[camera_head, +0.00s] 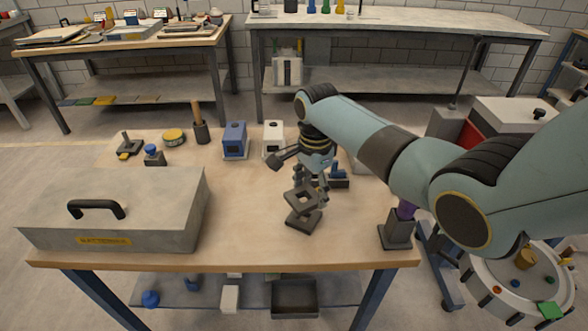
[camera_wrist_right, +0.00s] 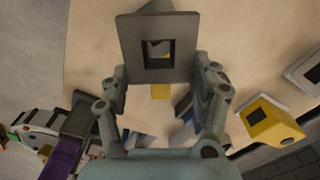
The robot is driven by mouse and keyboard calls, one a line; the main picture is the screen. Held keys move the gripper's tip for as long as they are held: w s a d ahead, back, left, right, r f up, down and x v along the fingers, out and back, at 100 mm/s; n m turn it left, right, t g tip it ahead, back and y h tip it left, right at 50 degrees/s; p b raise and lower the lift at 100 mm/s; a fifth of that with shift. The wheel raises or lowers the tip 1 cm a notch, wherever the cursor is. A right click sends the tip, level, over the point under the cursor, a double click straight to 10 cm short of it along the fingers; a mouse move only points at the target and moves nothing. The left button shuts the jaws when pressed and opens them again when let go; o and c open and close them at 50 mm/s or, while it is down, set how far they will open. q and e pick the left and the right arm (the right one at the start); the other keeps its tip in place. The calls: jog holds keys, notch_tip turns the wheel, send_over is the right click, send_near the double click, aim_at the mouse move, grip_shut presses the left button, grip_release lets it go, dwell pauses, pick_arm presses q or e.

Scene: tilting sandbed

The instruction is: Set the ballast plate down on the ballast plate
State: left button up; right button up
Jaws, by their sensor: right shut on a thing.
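My right gripper (camera_head: 314,184) is shut on a dark grey square ballast plate (camera_head: 296,199) with a square hole in its middle. The held plate is slightly tilted in the head view and also fills the top middle of the right wrist view (camera_wrist_right: 130,45), between the fingers (camera_wrist_right: 160,82). Another dark ballast plate (camera_head: 303,221) lies on the table just below it in the head view. The held plate partly covers it, and I cannot tell how large the gap between them is. My left gripper is not in view.
A grey case with a black handle (camera_head: 160,215) stands left on the wooden table (camera_head: 240,235). A blue block (camera_head: 234,141) and a white block (camera_head: 273,139) stand behind the plates. A dark holder with a purple piece (camera_head: 397,232) stands at the right edge. Table left of the plates is clear.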

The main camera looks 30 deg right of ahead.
aim_at(313, 193)
jog(key=shift+r, duration=0.1)
jog(key=shift+s+r, duration=0.15)
jog(key=shift+s, duration=0.1)
jog(key=shift+w, duration=0.1)
jog(key=shift+p, duration=0.35)
notch_tip(313, 193, down, 2)
jog(key=shift+f+b, duration=0.1)
jog(key=shift+b, duration=0.45)
jog(key=shift+f, duration=0.4)
jog(key=shift+f+b, duration=0.45)
jog(key=shift+f, duration=0.3)
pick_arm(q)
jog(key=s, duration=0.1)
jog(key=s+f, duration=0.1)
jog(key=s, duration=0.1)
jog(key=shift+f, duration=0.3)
